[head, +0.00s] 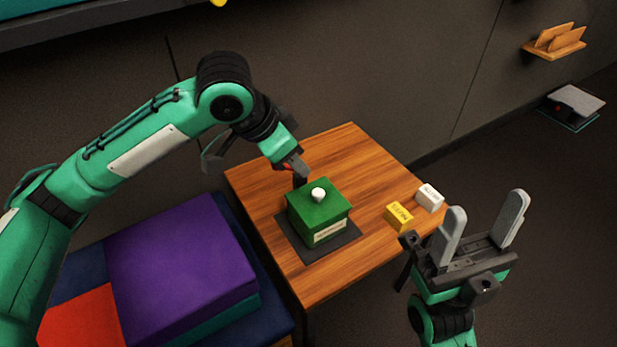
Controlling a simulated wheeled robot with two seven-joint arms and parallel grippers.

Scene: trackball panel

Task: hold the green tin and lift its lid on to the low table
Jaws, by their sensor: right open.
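The green tin (317,223) stands upright on a dark mat (338,249) on the low wooden table (270,187). Its front carries a pale label. The green lid (306,202) sits on top, with a white knob (318,194) in the middle. My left gripper (298,176) points down at the tin's far left edge. Its fingertips are partly hidden behind the tin, and I cannot tell whether they touch or grip it. My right gripper (482,230) is open and empty, with its fingers pointing up, to the right of the table's near corner.
A yellow block (398,217) and a white block (430,197) lie on the table's right part. A purple cushion-like stack (180,255) stands left of the table. A wall shelf (554,46) is at upper right. The table's far part is clear.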

